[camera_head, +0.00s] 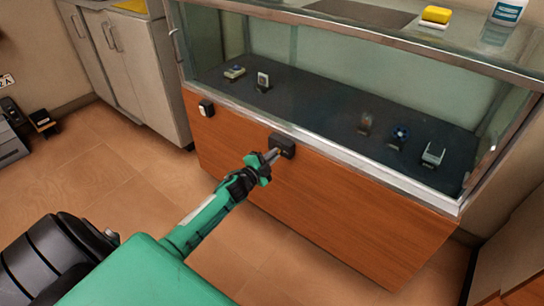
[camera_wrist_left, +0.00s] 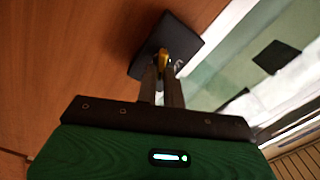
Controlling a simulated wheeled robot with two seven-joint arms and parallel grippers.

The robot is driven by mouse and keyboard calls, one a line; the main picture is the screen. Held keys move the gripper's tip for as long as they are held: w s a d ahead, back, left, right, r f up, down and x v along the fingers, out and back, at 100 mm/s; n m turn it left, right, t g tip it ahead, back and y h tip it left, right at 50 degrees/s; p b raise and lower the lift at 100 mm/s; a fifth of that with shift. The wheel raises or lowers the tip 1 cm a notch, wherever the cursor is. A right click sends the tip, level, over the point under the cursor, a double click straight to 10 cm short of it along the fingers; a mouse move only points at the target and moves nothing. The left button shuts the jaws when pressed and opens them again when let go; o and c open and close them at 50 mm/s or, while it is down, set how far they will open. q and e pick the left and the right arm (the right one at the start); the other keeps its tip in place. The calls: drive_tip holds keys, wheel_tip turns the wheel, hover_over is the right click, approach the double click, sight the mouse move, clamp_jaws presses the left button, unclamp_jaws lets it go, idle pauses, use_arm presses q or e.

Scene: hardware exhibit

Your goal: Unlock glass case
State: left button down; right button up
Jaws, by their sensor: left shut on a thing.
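The glass case (camera_head: 330,85) stands on a wooden base, with a metal frame along its front edge. A small dark lock box (camera_head: 282,145) is fixed on the wooden front just below that edge. It also shows in the left wrist view (camera_wrist_left: 185,35). My left gripper (camera_head: 270,158) is shut on a small brass-coloured key (camera_wrist_left: 163,56), directly at the lock. The key's far end meets the lock face; how deep it sits cannot be told. My right gripper is not in view.
Several small exhibits stand on the dark shelf inside the case. Grey cabinets (camera_head: 125,60) are at left; floor in front is clear.

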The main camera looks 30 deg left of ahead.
use_arm(q)
drive_tip(key=shift+f+m+b, duration=0.15)
drive_tip(key=shift+m+b, duration=0.1)
drive_tip(key=shift+m, duration=0.95)
drive_tip(key=shift+f+m+b, duration=0.1)
drive_tip(key=shift+m+b, duration=0.15)
drive_tip(key=shift+m, duration=0.95)
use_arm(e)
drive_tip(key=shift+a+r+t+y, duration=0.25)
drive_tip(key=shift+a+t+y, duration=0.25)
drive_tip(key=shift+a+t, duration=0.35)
use_arm(q)
drive_tip(key=shift+d, duration=0.1)
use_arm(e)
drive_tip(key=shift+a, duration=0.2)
use_arm(q)
drive_tip(key=c, duration=1.5)
unclamp_jaws()
drive_tip(key=shift+s, duration=0.1)
